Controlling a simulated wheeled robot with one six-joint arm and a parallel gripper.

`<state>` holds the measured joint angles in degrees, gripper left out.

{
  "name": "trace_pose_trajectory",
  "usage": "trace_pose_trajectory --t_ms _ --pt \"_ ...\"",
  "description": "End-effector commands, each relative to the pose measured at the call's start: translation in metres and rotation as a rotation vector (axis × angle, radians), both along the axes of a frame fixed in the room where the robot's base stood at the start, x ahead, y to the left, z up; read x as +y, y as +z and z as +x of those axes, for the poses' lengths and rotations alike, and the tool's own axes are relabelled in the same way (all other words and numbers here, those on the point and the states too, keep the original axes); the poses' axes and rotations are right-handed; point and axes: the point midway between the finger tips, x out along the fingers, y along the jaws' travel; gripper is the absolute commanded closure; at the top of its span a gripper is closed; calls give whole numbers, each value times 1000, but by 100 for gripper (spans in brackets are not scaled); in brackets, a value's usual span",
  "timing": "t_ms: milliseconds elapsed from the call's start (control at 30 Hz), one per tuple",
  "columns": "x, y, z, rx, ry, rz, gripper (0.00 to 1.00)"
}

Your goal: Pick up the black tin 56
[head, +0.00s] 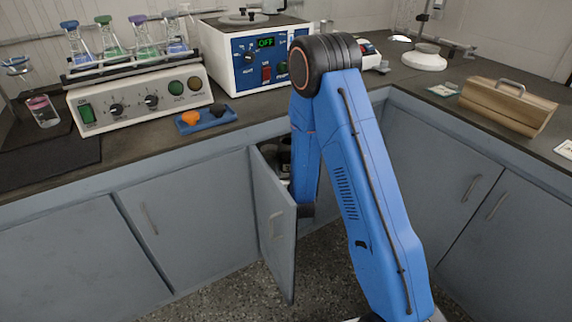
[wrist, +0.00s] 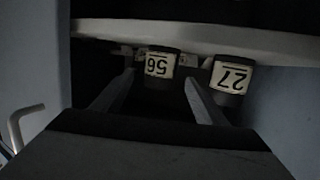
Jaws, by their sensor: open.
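The black tin 56 (wrist: 158,66) shows in the wrist view with its pale label upside down. It lies ahead of my gripper (wrist: 159,82), in line with the gap between the two fingers. The fingers are open, one to each side of that gap. I cannot tell whether the tin's body is fully between the fingertips or just beyond them. In the head view my arm reaches down to the open cupboard and hides my gripper; the tin's number cannot be read there.
Another dark tin, labelled 27 (wrist: 230,76), stands close to the right of tin 56, near the right finger. A pale shelf edge or rail (wrist: 200,38) runs across the wrist view. The cupboard door (head: 275,225) stands open left of my arm. The counter (head: 135,147) is above.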

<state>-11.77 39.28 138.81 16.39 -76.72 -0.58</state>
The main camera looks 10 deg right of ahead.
Motion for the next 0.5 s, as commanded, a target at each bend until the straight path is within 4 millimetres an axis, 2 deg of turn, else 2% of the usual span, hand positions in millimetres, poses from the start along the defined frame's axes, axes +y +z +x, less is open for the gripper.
trace_pose_trajectory --t_ms 200,300,500 --pt "-4 -7 37 -1 -2 1 33" --pt "-4 -10 50 0 -1 1 33" --pt "-5 -12 61 -1 0 1 33"
